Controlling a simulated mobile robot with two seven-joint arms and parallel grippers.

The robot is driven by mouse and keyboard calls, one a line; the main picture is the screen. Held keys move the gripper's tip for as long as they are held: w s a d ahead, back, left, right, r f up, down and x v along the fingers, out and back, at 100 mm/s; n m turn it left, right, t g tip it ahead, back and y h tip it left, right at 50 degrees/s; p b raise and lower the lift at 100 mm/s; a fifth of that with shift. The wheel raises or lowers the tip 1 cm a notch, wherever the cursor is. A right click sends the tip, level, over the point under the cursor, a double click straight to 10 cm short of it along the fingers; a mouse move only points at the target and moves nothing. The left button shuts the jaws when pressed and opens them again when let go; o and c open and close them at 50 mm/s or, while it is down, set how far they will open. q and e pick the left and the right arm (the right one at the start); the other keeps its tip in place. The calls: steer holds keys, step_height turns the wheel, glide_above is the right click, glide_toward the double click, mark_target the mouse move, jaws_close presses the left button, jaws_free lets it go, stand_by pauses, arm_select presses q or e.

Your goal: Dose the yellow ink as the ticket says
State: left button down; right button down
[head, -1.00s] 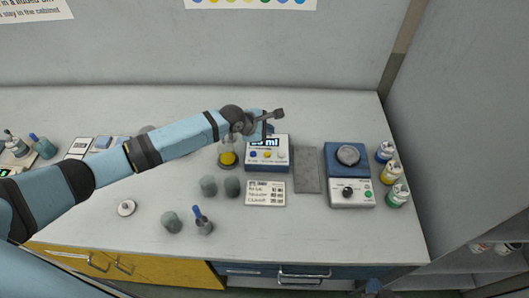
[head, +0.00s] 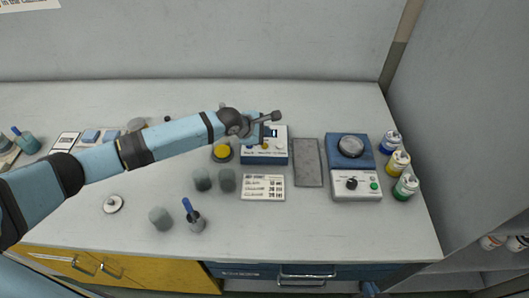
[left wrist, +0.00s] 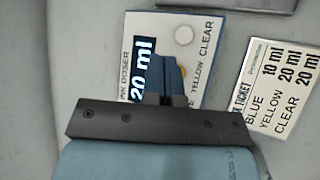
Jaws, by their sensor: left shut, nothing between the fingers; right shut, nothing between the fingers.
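The ink doser (head: 276,157) is a blue and white box with a display and a row of blue, yellow and clear buttons. In the left wrist view its display (left wrist: 141,78) reads 20 ml. My left gripper (head: 264,141) is shut and empty over the doser. Its fingertips (left wrist: 178,68) cover most of the yellow button (left wrist: 184,72); I cannot tell whether they touch it. The ink ticket (head: 263,188) lies in front of the doser and reads blue 10 ml, yellow 20 ml, clear 20 ml (left wrist: 284,85). My right gripper (head: 369,289) barely shows at the bottom edge.
A vessel with yellow contents (head: 222,153) stands left of the doser. Grey-green pots (head: 202,180) stand at the front left. The front middle of the counter is clear.

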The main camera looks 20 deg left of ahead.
mark_target(265, 146)
arm_select(q)
steer(key=shift+f, duration=1.1)
stand_by(1.0)
steer(key=shift+f, duration=0.15)
steer(key=shift+f, duration=0.3)
steer(key=shift+f, duration=0.4)
stand_by(0.6)
steer(key=shift+p, duration=0.3)
steer(key=shift+r+p, duration=0.8)
steer(key=shift+p, duration=0.25)
steer(key=shift+r, duration=0.1)
